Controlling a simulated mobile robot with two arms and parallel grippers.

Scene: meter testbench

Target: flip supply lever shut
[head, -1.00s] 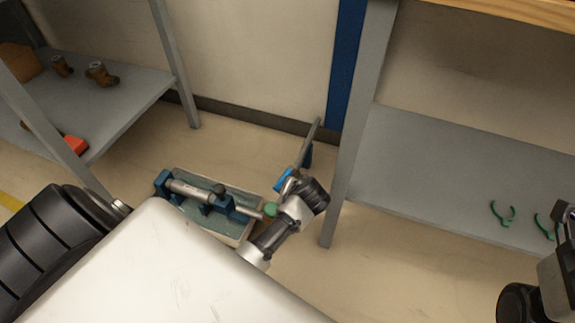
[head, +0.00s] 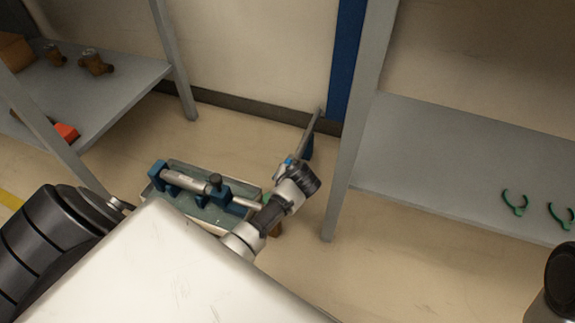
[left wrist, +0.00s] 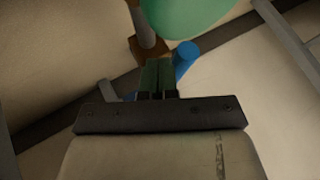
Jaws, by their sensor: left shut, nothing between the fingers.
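A blue lever (left wrist: 186,57), apparently the supply lever, shows just beyond and to the right of my left fingertips in the left wrist view. I cannot tell whether they touch. A little blue (head: 289,161) shows beside my left wrist in the head view. My left gripper (left wrist: 157,68) is shut and empty, its two fingers together. In the head view its fingers are mostly hidden by my wrist. A rounded green part (left wrist: 190,14) is close above the fingers, and a grey pipe (left wrist: 143,25) on a brown block stands to the left. My right gripper is out of view.
The bench tray (head: 213,225) on the floor holds a grey cylinder (head: 186,181) in blue supports. A grey shelf (head: 440,165) with green hooks (head: 515,202) stands right. Another shelf (head: 110,95) stands left.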

